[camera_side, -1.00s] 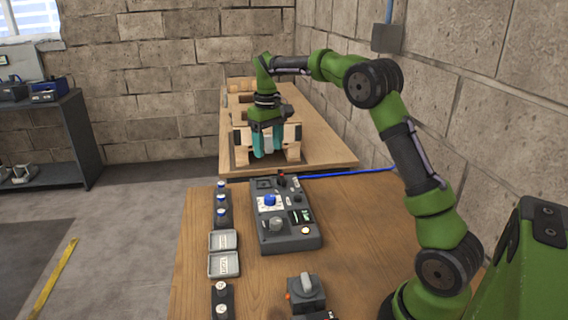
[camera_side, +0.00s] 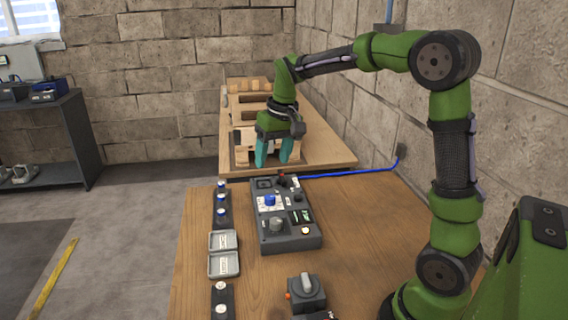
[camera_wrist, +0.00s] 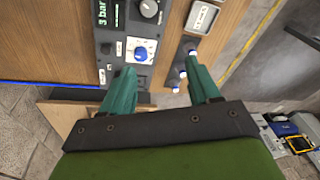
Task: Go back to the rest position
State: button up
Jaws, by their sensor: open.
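My gripper (camera_side: 274,155) has green fingers and hangs pointing down at the near end of the far wooden table, in front of the wooden pallet pieces. It is open, with nothing between the fingers. In the wrist view the two fingers (camera_wrist: 163,88) stand apart, with the grey control panel (camera_wrist: 122,50) beyond them. The control panel (camera_side: 308,238) lies on the near wooden table, closer to the side camera than my gripper.
A wooden pallet (camera_side: 247,99) stands on the far table (camera_side: 325,152). On the near table (camera_side: 370,240) are small grey trays (camera_side: 223,264), blue-topped posts (camera_side: 221,211) and a grey switch box (camera_side: 305,292). A block wall runs along the right. A blue cable (camera_side: 345,174) crosses between the tables.

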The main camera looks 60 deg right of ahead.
jog(key=s+a+r+t, duration=0.1)
jog(key=s+a+t, duration=0.1)
jog(key=s+a, duration=0.4)
jog(key=s+a+r+t+y, duration=0.1)
jog(key=s+a+t, duration=0.2)
jog(key=s, duration=0.8)
jog(key=a, duration=0.2)
jog(key=shift+s+a+y, duration=0.3)
jog(key=shift+s+a, duration=0.1)
